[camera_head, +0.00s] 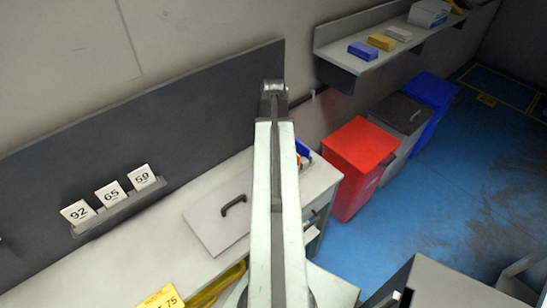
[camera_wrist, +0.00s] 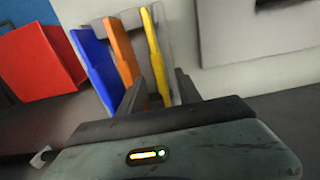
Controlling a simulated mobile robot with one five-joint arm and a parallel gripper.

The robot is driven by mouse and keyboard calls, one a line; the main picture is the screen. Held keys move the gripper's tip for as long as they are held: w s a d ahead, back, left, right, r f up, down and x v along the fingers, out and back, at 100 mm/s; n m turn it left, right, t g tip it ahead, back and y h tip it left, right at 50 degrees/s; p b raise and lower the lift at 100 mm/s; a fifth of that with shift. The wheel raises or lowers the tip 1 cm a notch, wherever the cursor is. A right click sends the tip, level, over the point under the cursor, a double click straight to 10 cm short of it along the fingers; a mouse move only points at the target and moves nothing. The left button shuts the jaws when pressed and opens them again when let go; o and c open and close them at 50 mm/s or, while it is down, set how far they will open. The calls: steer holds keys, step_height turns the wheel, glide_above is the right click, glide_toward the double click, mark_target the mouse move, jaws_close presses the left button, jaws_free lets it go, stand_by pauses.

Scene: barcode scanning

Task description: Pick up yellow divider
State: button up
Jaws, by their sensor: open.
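The yellow divider (camera_wrist: 154,48) stands upright in the wrist view, at the right end of a row with an orange divider (camera_wrist: 121,48) and a blue divider (camera_wrist: 92,60). My gripper (camera_wrist: 160,80) is open, and its two dark fingers point toward the row. The yellow divider's lower part shows between the fingers in the picture. I cannot tell whether either finger touches it. In the head view my arm hides most of the row. Only a bit of blue (camera_head: 302,149) and orange shows at its right edge.
The dividers stand at the right end of a white worktop (camera_head: 318,180), near a panel with a dark handle (camera_head: 233,205). A red bin (camera_head: 352,165) stands close by on the right, also seen in the wrist view (camera_wrist: 45,60). Number cards (camera_head: 112,194) stand at the left.

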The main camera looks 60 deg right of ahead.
steer(key=f+b, duration=0.5)
steer(key=f, duration=0.1)
steer(key=shift+s+a+f+b, duration=0.15)
steer(key=shift+s+f+b, duration=0.1)
steer(key=shift+f+b, duration=0.15)
steer(key=shift+r, duration=0.2)
jaws_close()
